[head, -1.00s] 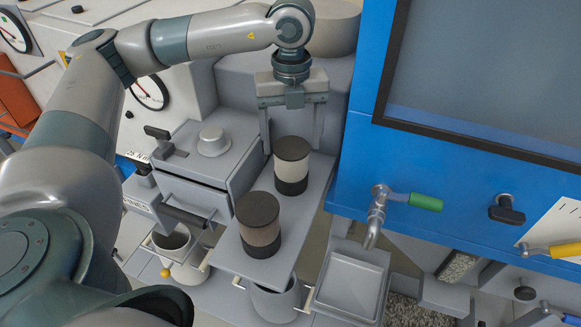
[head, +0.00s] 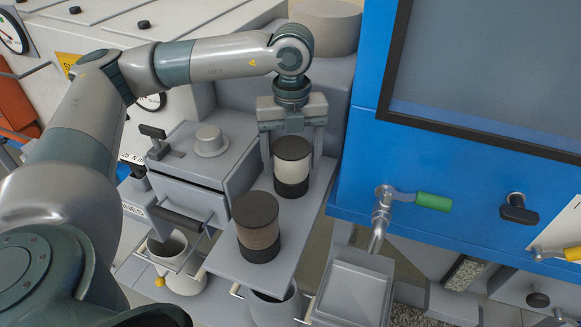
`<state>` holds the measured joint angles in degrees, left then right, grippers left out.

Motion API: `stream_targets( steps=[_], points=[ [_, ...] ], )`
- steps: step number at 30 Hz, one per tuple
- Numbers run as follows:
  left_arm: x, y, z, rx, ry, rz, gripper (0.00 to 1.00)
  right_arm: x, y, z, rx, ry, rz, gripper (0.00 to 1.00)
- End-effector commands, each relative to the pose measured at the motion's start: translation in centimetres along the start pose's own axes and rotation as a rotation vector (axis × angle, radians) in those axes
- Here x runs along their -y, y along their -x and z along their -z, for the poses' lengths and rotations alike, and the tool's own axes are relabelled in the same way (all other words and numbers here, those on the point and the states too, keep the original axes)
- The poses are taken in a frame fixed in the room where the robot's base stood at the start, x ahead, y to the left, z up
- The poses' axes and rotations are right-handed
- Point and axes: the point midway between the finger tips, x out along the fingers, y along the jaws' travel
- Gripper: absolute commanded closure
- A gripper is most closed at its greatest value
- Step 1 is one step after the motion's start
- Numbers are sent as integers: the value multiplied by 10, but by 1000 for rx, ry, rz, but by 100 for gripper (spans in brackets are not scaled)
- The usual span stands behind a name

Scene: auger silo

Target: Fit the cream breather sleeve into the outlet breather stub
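A cylinder with a dark top, cream band and black base (head: 292,168), which looks like the cream breather sleeve, stands upright at the back of a grey shelf. My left gripper (head: 292,150) points down at it, fingers spread wide to either side. The cylinder hides the space between the fingertips, and I see no clear contact. A similar cylinder with a tan-brown band (head: 259,238) stands nearer on the shelf. I cannot tell for sure which part is the outlet breather stub; a short round grey stub (head: 210,139) sits on the grey box. My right gripper is not in view.
The grey shelf (head: 228,262) is narrow, between the grey box (head: 192,163) and the blue cabinet (head: 352,170). A tap with a green handle (head: 433,202) juts out above a square grey tray (head: 352,292). A pale pot (head: 182,275) stands below at left.

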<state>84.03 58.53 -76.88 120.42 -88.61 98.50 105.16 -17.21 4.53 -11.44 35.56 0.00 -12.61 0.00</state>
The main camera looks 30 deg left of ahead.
Motion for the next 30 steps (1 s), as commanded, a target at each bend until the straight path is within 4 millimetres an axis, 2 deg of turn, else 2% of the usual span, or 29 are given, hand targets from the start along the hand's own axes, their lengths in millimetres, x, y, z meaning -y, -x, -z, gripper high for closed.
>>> stream_targets(
  steps=[1, 3, 4, 13, 30],
  points=[
    [0, 0, 0, 0, 0, 0, 40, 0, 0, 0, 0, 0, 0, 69],
    [0, 0, 0, 0, 0, 0, 57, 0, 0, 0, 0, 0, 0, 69],
    [0, 0, 0, 0, 0, 0, 58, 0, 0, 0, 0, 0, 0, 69],
    [0, 6, 0, 1, 0, 1, 58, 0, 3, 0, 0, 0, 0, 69],
    [0, 44, 0, 1, 0, 1, 58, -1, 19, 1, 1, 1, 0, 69]
  ],
)
